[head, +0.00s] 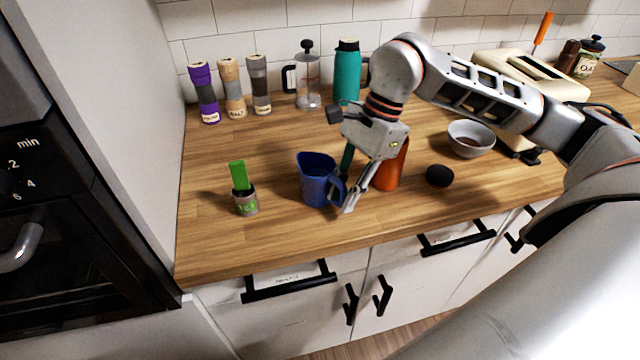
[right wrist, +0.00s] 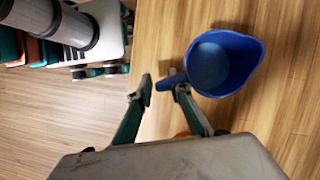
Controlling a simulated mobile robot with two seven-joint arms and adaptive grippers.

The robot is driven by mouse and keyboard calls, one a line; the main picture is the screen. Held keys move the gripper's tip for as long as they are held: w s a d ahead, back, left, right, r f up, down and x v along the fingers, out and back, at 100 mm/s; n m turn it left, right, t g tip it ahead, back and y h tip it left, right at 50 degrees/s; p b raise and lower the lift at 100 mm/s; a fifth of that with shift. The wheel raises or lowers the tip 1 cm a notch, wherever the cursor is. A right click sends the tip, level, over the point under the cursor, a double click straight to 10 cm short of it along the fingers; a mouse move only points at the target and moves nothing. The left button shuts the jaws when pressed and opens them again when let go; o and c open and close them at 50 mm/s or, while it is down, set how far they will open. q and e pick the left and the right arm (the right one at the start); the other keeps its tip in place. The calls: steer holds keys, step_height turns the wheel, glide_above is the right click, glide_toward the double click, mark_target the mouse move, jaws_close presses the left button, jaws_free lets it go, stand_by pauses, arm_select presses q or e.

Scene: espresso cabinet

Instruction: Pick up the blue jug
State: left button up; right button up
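The blue jug (head: 314,176) stands upright on the wooden counter, its handle toward the right. In the right wrist view the jug (right wrist: 228,62) is seen from above and looks empty, with its handle pointing left toward my fingers. My right gripper (head: 344,192) is at the jug's handle side, fingers pointing down. In the right wrist view the gripper (right wrist: 161,92) is open, with the handle's end at the gap between the fingertips, close to the right finger. I cannot tell whether they touch. My left gripper is not in view.
An orange cup (head: 390,172) stands just behind my right gripper, with a dark round object (head: 439,176) and a grey bowl (head: 471,138) farther right. A small pot with a green item (head: 245,202) stands left of the jug. Shakers, a French press (head: 307,80) and a teal flask (head: 347,72) line the back.

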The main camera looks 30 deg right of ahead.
jaws_close()
steer(key=shift+r, duration=0.1)
stand_by(0.3)
